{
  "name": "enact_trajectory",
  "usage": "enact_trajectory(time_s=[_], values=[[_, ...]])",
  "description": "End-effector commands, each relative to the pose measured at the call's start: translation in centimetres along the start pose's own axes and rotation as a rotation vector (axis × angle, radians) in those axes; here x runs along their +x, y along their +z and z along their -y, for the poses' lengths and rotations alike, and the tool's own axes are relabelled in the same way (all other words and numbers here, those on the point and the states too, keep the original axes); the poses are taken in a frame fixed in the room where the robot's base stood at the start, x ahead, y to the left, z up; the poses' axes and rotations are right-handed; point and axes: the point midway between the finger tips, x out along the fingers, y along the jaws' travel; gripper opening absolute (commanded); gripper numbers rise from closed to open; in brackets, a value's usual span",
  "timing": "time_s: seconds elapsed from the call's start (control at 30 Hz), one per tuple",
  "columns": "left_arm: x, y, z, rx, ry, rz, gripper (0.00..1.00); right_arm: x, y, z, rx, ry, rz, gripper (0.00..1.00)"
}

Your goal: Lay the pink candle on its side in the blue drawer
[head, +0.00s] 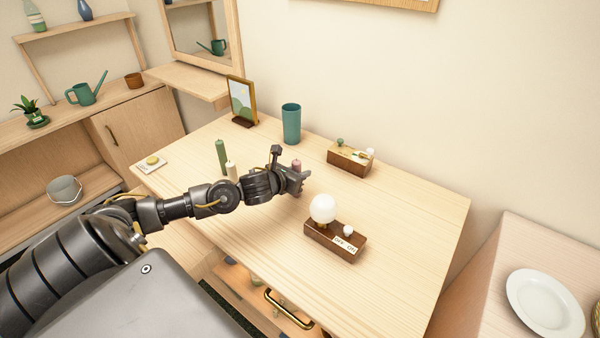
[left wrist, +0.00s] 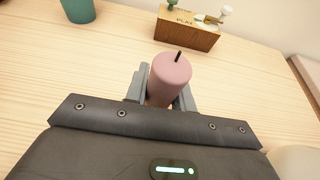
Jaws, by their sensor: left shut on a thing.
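The pink candle (left wrist: 168,78) is upright between the fingers of my left gripper (left wrist: 163,90) in the left wrist view, its dark wick on top. In the head view only the top of the pink candle (head: 296,163) shows behind my left gripper (head: 301,180), which is shut on it over the wooden table. I cannot tell whether its base touches the table. Below the table's front edge a drawer with a brass handle (head: 288,309) shows in part; its front looks wooden, and no blue is visible on it. My right gripper is not in view.
A green candle (head: 221,157) and a cream candle (head: 232,171) stand beside my left wrist. A globe lamp (head: 323,209) on a wooden base is to the right. A teal cup (head: 291,124), a picture frame (head: 242,101) and a wooden box (head: 349,158) stand at the back.

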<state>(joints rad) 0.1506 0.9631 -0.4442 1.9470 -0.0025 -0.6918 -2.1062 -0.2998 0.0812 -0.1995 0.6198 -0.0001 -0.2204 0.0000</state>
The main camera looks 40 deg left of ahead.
Motion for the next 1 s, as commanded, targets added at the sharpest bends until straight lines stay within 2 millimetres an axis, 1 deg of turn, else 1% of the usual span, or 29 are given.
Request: enact_trajectory(time_s=[0.03,0.07,0.2,0.23,0.53,0.6,0.63,0.77,1.0], values=[[0.1,-0.3,0.0,0.000,0.000,0.000,0.02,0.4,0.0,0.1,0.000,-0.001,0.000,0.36],[0.1,-0.3,0.0,0.000,0.000,0.000,0.26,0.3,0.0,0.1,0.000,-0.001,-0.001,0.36],[0.1,-0.2,0.0,0.000,0.000,0.000,0.45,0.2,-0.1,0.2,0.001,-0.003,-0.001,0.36],[0.1,-0.2,0.0,0.000,0.000,0.000,0.47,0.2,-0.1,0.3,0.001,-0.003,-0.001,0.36],[0.0,0.0,0.0,0.000,0.000,0.000,0.47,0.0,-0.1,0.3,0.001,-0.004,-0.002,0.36],[-0.3,0.2,0.0,0.001,0.000,-0.001,0.47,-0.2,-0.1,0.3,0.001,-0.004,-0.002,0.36],[-0.6,0.0,-0.1,0.002,0.000,-0.001,0.47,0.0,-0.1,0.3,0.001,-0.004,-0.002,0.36],[-2.8,-0.2,0.0,0.005,-0.002,-0.002,0.47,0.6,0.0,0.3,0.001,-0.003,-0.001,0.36],[-8.2,-0.4,0.0,0.007,-0.002,-0.004,0.47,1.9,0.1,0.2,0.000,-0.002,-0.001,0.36]])
